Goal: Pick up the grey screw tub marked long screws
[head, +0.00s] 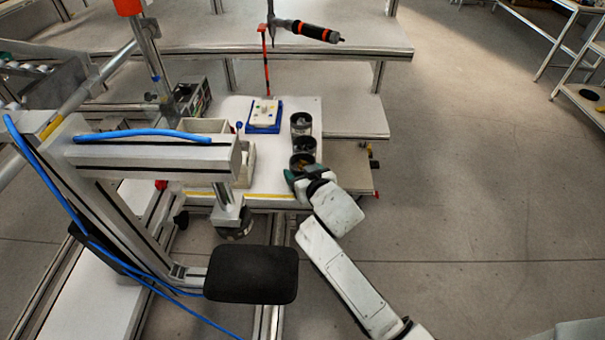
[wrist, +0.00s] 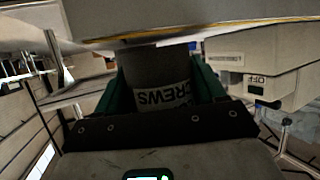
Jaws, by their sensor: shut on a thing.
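A dark grey tub (wrist: 157,80) stands between the green fingers of my gripper (wrist: 160,92) in the wrist view. Its white label shows the letters "CREWS"; the rest of the label is hidden. In the head view my gripper (head: 296,178) is at the near right corner of the white worktop, at the nearest tub (head: 302,160) of a short row. This tub has yellowish contents. My gripper is shut on it. I cannot tell whether its base touches the worktop.
Two more dark tubs, a middle one (head: 303,145) and a far one (head: 301,122), stand close behind. A blue tray (head: 264,128) with a pale block lies left of them on the worktop (head: 272,180). A press-like frame (head: 150,155) stands at the left. Open floor lies right.

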